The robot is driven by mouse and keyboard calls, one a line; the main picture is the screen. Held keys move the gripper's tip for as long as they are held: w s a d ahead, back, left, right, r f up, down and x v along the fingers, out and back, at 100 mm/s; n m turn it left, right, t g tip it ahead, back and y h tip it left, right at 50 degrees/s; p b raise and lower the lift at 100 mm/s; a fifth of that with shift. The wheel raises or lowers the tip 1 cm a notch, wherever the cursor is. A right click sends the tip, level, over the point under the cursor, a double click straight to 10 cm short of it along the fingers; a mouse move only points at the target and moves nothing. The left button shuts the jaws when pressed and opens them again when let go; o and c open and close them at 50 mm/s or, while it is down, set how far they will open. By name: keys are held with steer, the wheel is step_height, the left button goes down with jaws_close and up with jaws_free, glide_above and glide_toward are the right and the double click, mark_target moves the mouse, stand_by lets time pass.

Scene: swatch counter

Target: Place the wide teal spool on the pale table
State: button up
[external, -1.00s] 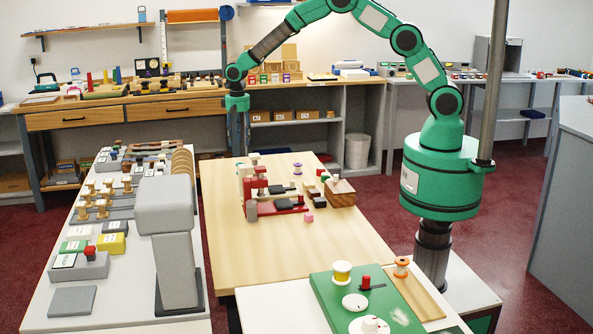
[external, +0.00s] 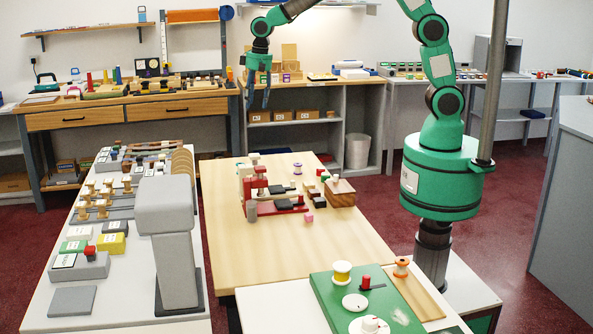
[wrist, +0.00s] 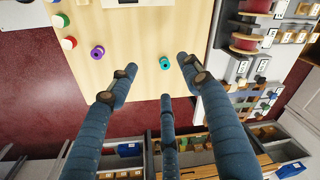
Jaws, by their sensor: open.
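In the wrist view a teal spool (wrist: 164,62) stands on the pale wood table (wrist: 140,30), close to its far-end edge. My gripper (external: 259,101) is raised above and beyond the far end of the pale table (external: 340,240). In the wrist view my gripper (wrist: 158,76) has its blue fingers spread apart with nothing between them. The teal spool appears in the gap between the fingertips, but lies well below them, apart from the gripper.
A purple spool (wrist: 97,52) stands near the teal one, with red and green-topped pieces (wrist: 68,43) beyond. A red-and-grey device (external: 270,190) and a wooden block (external: 340,193) occupy the pale table's middle. Its front half is clear. A grey post (external: 170,240) stands at left.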

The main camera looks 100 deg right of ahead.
steer(key=s+a+r+n+t, duration=0.2)
steer(key=s+a+r+n, duration=0.3)
steer(key=s+a+r, duration=1.1)
steer(key=s+a+n+t, duration=0.1)
steer(key=s+a+n, duration=0.1)
steer(key=s, duration=0.9)
steer(key=s+a+n+t, duration=0.1)
steer(key=s+a, duration=0.4)
steer(key=s, duration=0.7)
steer(key=shift+a+n, duration=0.15)
steer(key=shift+n, duration=0.75)
steer(key=shift+s, duration=0.1)
